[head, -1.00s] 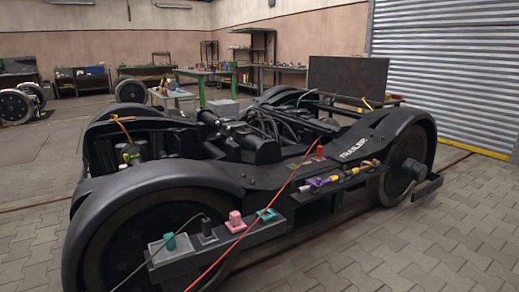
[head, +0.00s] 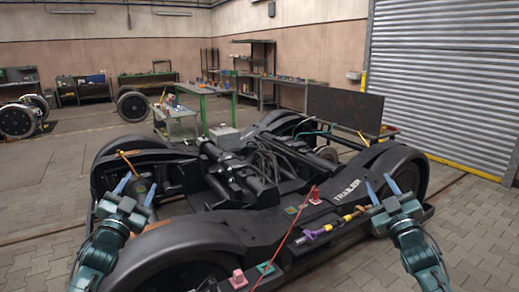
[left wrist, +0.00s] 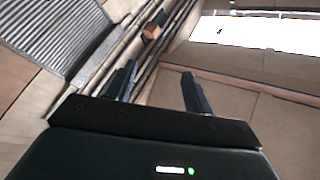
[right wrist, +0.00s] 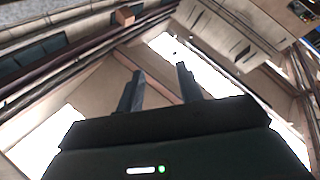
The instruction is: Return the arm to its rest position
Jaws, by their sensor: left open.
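My left gripper (head: 134,188) is open and empty, raised over the near left wheel cover of the black bogie (head: 185,240). Its two fingers stand apart in the left wrist view (left wrist: 158,80), with nothing between them. My right gripper (head: 379,188) is open and empty, raised in front of the bogie's right side near the TRAILER lettering. Its fingers are apart in the right wrist view (right wrist: 158,85). Both wrist views look up toward the ceiling and upper walls. Both arms rise from the bottom of the head view with fingers pointing up.
The bogie fills the middle, with a red cable (head: 290,228), a pink block (head: 238,279) and purple and yellow parts (head: 318,233) on its near side. A green table (head: 206,92), shelves (head: 255,60) and a roller shutter (head: 440,75) stand behind. Paved floor at right is clear.

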